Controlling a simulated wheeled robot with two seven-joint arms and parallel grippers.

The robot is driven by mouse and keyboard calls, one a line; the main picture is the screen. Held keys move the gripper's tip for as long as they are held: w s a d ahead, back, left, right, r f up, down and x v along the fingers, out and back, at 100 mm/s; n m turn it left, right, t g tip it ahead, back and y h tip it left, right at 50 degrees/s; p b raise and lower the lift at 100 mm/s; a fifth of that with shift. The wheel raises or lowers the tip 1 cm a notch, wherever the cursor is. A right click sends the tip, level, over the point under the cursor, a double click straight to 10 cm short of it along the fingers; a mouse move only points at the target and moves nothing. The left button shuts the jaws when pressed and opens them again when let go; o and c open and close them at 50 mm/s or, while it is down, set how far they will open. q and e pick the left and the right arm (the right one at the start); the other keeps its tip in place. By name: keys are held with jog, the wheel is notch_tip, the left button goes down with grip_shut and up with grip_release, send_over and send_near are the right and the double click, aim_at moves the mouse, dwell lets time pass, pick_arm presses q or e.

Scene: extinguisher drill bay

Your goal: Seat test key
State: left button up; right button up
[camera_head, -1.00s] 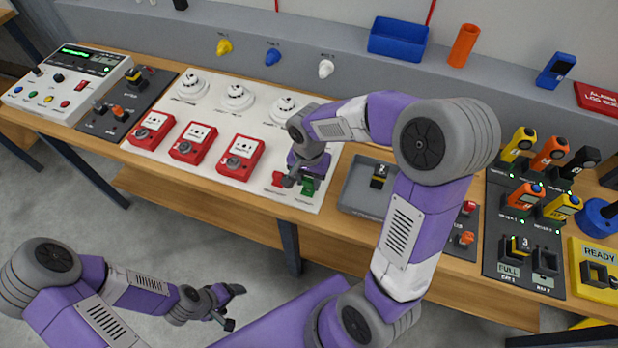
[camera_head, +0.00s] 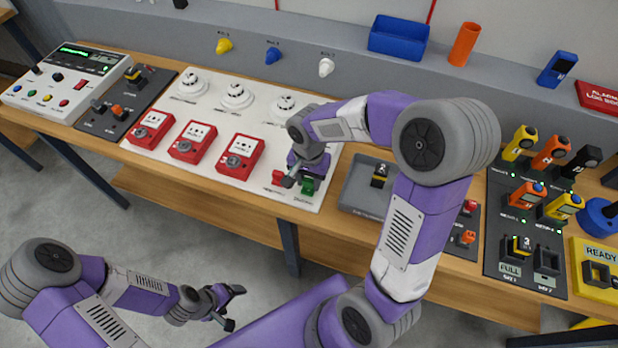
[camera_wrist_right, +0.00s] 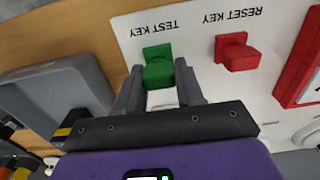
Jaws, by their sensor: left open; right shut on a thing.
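The green test key (camera_wrist_right: 157,72) is between the fingers of my right gripper (camera_wrist_right: 159,82) in the right wrist view, beside the TEST KEY label. It is at the white panel (camera_wrist_right: 200,22); I cannot tell how deep it sits. In the head view the green key (camera_head: 307,186) shows partly under my right gripper (camera_head: 297,178), which is shut on it. The red reset key (camera_wrist_right: 237,52) stands beside it on the panel, apart from the fingers. My left gripper (camera_head: 232,307) is open and empty, low in front of the bench, over the floor.
Red call boxes (camera_head: 239,157) and white detectors (camera_head: 237,96) are on the panel left of my right gripper. A grey tray (camera_head: 351,190) lies to its right, holding a black and yellow block (camera_head: 380,176). A rack of handheld units (camera_head: 524,195) stands further right.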

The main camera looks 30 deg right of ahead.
jog(key=shift+f+b, duration=0.35)
jog(key=shift+f, duration=0.15)
jog(key=o, duration=1.5)
jog(key=shift+r, duration=0.15)
jog(key=shift+r+p, duration=2.8)
jog(key=shift+r, duration=0.65)
jog(key=shift+f, duration=0.1)
